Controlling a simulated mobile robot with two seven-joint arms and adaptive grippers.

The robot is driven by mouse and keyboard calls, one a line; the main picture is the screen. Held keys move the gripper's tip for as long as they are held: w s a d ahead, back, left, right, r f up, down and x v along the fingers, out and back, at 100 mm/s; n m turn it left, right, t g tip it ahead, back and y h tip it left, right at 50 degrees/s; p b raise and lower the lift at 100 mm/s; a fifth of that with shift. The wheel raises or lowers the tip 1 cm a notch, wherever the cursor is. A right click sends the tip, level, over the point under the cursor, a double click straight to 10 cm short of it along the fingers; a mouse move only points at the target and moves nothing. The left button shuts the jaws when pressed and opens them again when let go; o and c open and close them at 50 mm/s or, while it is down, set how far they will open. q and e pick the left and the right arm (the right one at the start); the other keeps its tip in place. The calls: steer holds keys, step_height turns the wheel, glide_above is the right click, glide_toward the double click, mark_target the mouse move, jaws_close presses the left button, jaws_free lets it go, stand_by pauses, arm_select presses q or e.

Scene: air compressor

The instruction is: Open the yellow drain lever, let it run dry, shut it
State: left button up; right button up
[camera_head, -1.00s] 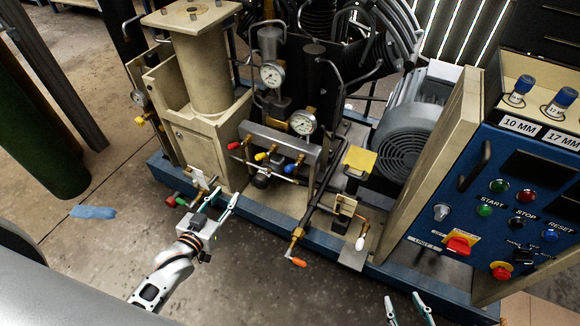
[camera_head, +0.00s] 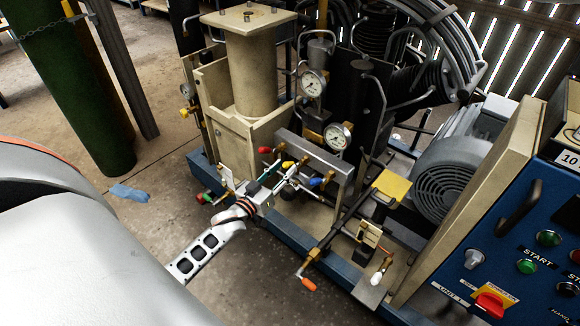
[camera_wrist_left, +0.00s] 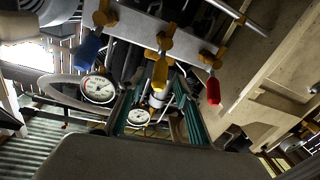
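The yellow drain lever (camera_head: 288,164) hangs in the middle of a row of valves on a grey bar, between a red lever (camera_head: 265,150) and a blue lever (camera_head: 315,182). My left gripper (camera_head: 281,174) is at this row, just in front of the yellow lever. In the left wrist view, the yellow lever (camera_wrist_left: 160,74) hangs down between the green fingers of my left gripper (camera_wrist_left: 153,92), which stand apart. Contact with the lever cannot be told. The red lever (camera_wrist_left: 213,90) and blue lever (camera_wrist_left: 88,50) lie outside the fingers. My right gripper is out of view.
Two pressure gauges (camera_head: 338,136) stand behind the valve row. An orange-handled lever (camera_head: 309,284) and a white-handled one (camera_head: 377,278) stick out at the front right. The blue control panel (camera_head: 515,240) is at right. The floor (camera_head: 245,280) in front is clear.

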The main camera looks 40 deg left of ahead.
mark_target(291, 165)
arm_select(q)
steer(key=shift+w+f, duration=0.1)
steer(key=shift+w, duration=1.25)
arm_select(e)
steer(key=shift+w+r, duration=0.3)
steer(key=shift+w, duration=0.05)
